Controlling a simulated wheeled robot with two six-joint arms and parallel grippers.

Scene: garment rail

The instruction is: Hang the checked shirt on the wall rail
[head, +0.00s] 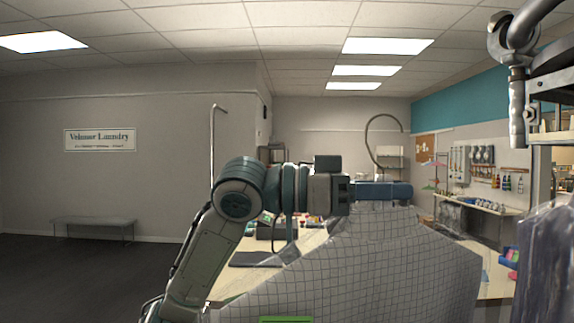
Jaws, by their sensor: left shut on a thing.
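The checked shirt (385,265) is pale grey with a dark grid and fills the lower middle of the head view. My left gripper (392,191) is shut on the shirt at its top, and the cloth hangs below it. A hanger is not clearly visible. Which fitting is the wall rail is hard to tell; a metal pipe and bracket (517,75) hang close at the upper right, apart from the shirt. My right gripper is out of view.
A table (225,285) with small items stands behind the shirt. A clear plastic-covered garment (545,265) hangs at the right edge. A thin pole (212,150) stands left of centre. A low bench (95,222) is by the left wall, with open floor before it.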

